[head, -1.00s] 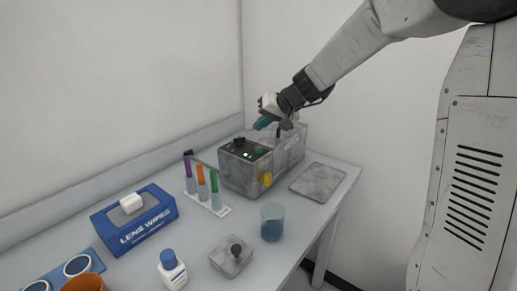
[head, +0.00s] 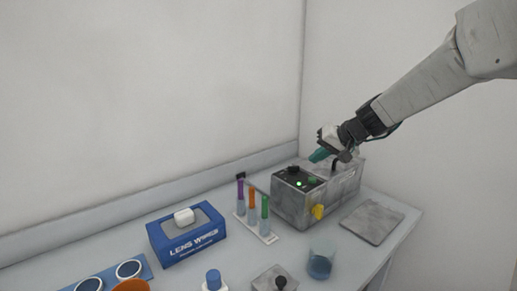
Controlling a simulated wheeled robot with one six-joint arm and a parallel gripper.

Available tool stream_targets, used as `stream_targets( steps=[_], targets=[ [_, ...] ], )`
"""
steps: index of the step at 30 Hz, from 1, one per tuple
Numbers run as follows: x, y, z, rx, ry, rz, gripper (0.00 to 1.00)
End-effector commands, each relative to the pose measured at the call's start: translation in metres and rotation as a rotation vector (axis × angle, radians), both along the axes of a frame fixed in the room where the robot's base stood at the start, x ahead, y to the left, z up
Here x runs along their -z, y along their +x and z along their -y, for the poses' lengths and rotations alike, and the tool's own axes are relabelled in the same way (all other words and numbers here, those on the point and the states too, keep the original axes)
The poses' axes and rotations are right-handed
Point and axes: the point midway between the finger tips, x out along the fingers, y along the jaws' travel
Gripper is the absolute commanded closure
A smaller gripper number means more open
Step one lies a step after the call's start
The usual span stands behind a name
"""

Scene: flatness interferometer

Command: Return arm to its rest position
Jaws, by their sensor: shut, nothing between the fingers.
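My arm (head: 430,92) reaches in from the upper right in the head view. My gripper (head: 321,155), with green fingertips, hangs just above the grey interferometer box (head: 290,207) at the right end of the bench. The fingers look closed and hold nothing. The box has a dark top panel with a black knob (head: 293,170), a lit green light (head: 299,184) and a green button (head: 312,181). A yellow knob (head: 318,212) is on its front. I cannot tell whether the fingertips touch the box.
A grey flat plate (head: 372,222) lies right of the box. A beaker (head: 320,263), a test tube rack (head: 263,236), a lens wipes box (head: 187,236), a blue-capped bottle (head: 213,281) and a small grey block with a knob (head: 272,280) stand on the bench. The back wall is close behind.

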Motion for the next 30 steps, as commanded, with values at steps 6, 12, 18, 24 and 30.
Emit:
stream_targets(
  steps=[6, 12, 18, 24, 30],
  targets=[
    [0.024, -0.094, -0.01, -0.061, -0.038, -0.253, 1.0],
    [0.02, -0.2, -0.009, -0.104, -0.169, -0.424, 1.0],
    [0.016, -0.295, 0.006, -0.108, -0.336, -0.521, 1.0],
    [0.014, -0.365, 0.025, -0.096, -0.495, -0.534, 1.0],
    [0.01, -0.396, 0.032, -0.102, -0.571, -0.462, 1.0]
  ],
)
